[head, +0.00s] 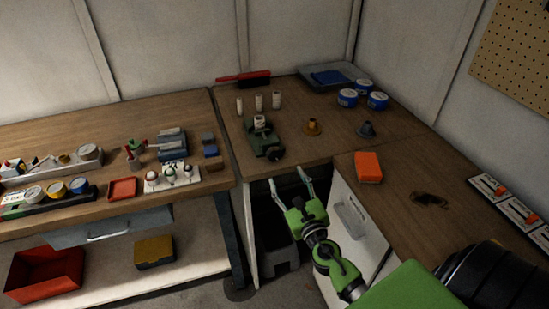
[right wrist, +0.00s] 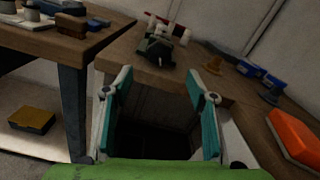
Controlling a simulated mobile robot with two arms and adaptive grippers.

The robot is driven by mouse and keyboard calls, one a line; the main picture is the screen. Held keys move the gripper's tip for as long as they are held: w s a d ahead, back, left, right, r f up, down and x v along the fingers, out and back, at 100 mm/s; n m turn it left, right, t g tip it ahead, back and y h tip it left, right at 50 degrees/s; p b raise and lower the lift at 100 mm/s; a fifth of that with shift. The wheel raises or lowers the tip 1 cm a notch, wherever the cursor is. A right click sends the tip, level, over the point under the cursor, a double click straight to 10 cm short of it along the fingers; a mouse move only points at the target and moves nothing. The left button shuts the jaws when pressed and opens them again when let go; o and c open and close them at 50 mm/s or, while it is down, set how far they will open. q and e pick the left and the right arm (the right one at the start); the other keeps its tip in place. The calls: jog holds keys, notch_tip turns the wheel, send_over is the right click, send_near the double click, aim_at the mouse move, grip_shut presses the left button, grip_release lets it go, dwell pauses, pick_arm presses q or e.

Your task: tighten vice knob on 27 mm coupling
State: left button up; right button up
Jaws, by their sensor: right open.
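A dark green vice (head: 264,142) stands on the corner bench near its front edge. A white coupling (head: 259,120) sits upright at the vice, seemingly between its jaws. The vice also shows in the right wrist view (right wrist: 155,50), beyond the fingers. Its knob is too small and dark to make out clearly. My right gripper (head: 288,177) is open and empty, in front of the bench edge and apart from the vice. In the right wrist view its teal fingers (right wrist: 158,85) are spread wide. My left gripper is not in view.
White cylinders (head: 260,101) stand behind the vice. An orange funnel-like piece (head: 313,127), a dark one (head: 366,130) and blue-and-white tins (head: 348,98) stand to its right. An orange block (head: 368,167) lies on the right bench. A dark open space (right wrist: 150,140) lies below the gripper.

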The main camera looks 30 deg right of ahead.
aim_at(275, 157)
jog(key=x, duration=0.5)
jog(key=shift+w+d, duration=0.1)
jog(key=shift+w, duration=0.25)
jog(key=x, duration=0.5)
jog(key=shift+w, duration=0.5)
jog(key=shift+w+d, duration=0.1)
jog(key=shift+w, duration=0.2)
jog(key=shift+c, duration=0.3)
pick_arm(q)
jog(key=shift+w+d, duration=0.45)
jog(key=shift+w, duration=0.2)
pick_arm(e)
jog(key=c, duration=1.1)
